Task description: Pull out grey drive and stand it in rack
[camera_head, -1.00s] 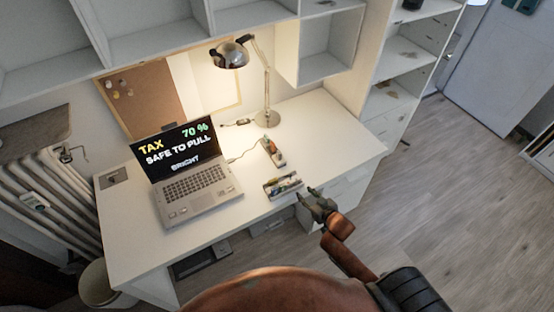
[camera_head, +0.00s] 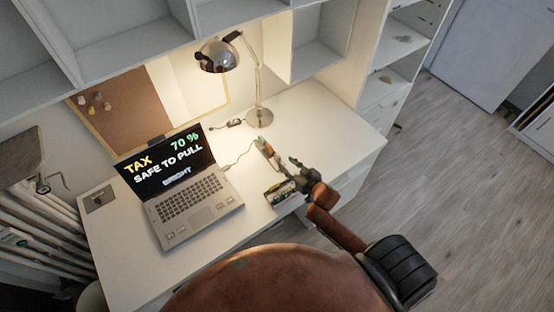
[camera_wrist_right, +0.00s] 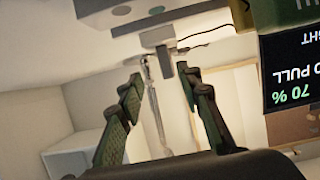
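The laptop (camera_head: 178,180) stands open on the desk; its screen reads "TAX 70 % SAFE TO PULL BRIGHT". A small strip-like unit with coloured pieces (camera_head: 266,150) lies behind my right gripper, a cable running from it towards the laptop. A small tray-like holder (camera_head: 280,192) with pieces in it sits nearer the desk's front edge. My right gripper (camera_head: 288,168) is above the desk by these two. In the right wrist view its fingers (camera_wrist_right: 158,90) are spread and empty, with a small grey block (camera_wrist_right: 157,37) beyond the tips. I cannot tell which piece is the grey drive. My left gripper is out of view.
A desk lamp (camera_head: 258,117) stands behind the strip-like unit. A corkboard (camera_head: 118,110) leans at the back, with shelves above. The white desk top (camera_head: 325,125) is clear on the right.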

